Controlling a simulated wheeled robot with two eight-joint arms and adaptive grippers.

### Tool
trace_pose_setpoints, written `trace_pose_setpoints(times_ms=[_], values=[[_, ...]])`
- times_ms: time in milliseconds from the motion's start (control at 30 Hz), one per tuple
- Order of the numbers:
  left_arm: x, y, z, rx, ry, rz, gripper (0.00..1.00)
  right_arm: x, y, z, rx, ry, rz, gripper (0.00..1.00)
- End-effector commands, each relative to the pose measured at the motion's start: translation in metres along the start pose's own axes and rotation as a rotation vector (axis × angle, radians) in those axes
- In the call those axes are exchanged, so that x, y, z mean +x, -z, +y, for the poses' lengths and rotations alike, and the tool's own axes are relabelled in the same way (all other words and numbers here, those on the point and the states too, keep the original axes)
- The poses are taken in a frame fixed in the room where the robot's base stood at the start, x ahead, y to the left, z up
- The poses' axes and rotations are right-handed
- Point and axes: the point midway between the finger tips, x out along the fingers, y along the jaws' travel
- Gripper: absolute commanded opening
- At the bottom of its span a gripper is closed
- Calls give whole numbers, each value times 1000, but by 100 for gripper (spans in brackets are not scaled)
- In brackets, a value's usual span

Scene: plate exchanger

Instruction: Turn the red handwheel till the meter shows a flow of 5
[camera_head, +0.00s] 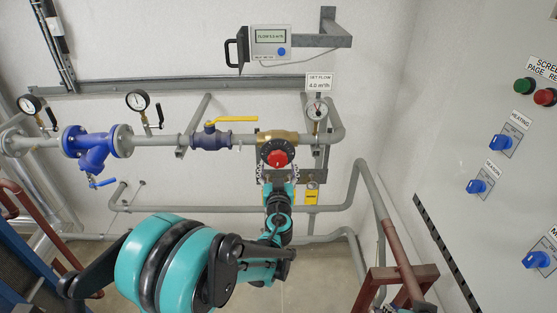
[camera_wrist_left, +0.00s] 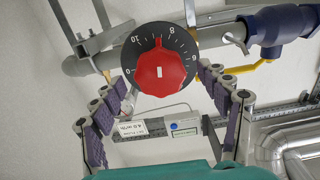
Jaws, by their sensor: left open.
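The red handwheel (camera_head: 277,158) sits on a black numbered dial on the brass valve (camera_head: 277,137). In the left wrist view the red handwheel (camera_wrist_left: 162,72) is large, with a white mark on its face. My left gripper (camera_head: 279,174) is just below it in the head view. In the left wrist view the open purple-padded fingers of my left gripper (camera_wrist_left: 163,88) stand either side of the handwheel's lower part, with gaps visible. The flow meter (camera_head: 270,42) hangs on the wall above; its display starts with FLOW, but its digits are too small to read surely.
A tag (camera_head: 319,83) reads SET FLOW 4.0. A round gauge (camera_head: 317,108) is right of the valve. A yellow-lever blue valve (camera_head: 210,138) is left on the same pipe. A grey lower pipe (camera_head: 235,208) runs behind my arm. The control panel (camera_head: 480,130) stands at right.

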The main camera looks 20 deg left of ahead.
Motion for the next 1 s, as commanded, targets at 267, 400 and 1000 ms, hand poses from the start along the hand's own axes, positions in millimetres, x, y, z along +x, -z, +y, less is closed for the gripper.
trace_pose_setpoints(times_ms=[267, 400, 1000], values=[[30, 0, 0, 0, 1, 0, 75, -2, 2, 0, 0, 0, 0, 40], [32, 0, 0, 0, 0, -1, 75, -2, 2, 0, 0, 0, 0, 40], [31, 0, 0, 15, 0, -1, 25, -1, 1, 0, 0, 0, 0, 40]])
